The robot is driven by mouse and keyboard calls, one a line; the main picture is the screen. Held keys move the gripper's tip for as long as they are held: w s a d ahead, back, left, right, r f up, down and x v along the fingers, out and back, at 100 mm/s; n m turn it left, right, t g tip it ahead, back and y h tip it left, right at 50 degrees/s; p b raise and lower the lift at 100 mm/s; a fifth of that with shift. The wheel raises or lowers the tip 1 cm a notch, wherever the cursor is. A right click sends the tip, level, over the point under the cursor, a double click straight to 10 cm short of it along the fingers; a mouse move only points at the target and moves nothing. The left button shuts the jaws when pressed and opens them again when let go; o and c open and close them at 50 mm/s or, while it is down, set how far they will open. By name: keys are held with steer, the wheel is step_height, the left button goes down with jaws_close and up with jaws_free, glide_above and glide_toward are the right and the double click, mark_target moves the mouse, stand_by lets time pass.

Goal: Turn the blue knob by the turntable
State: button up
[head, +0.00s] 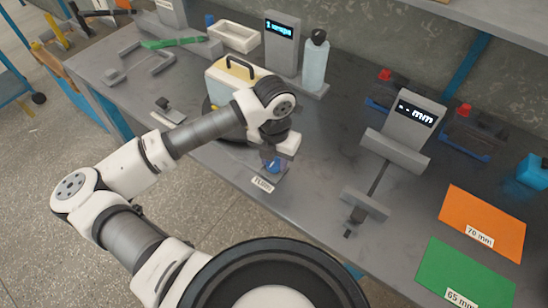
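The blue knob (273,167) sits on a small grey base near the bench's front edge, behind a white label (262,184). My gripper (276,159) points down right at the knob and hides part of it. Whether the fingers touch the knob or are closed on it is too small to tell. The turntable (208,106) shows as a dark round edge behind my arm. A cream and yellow case with a dark handle (235,76) stands on it, partly hidden by my arm.
A display post (282,45) and a bottle (314,60) stand behind. To the right are a measuring stand reading "-- mm" (413,118), batteries with red caps (472,133), an orange mat (482,222) and a green mat (464,275). Bench between knob and stand is clear.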

steer(key=c, duration=0.4)
steer(key=shift+f+b, duration=0.1)
steer(key=shift+b, duration=0.4)
steer(key=m+b, duration=0.1)
steer(key=b, duration=0.2)
steer(key=shift+f+m+b, duration=0.3)
steer(key=shift+m, duration=0.1)
steer(key=m+b, duration=0.1)
steer(key=b, duration=0.2)
steer(key=shift+m, duration=0.3)
steer(key=m+b, duration=0.4)
steer(key=b, duration=0.2)
steer(key=shift+r+m+b, duration=0.1)
steer(key=shift+m+b, duration=0.2)
steer(key=shift+b, duration=0.1)
steer(key=m+b, duration=0.3)
steer(key=shift+r+m, duration=0.25)
steer(key=shift+m, duration=0.05)
steer(key=shift+r, duration=0.1)
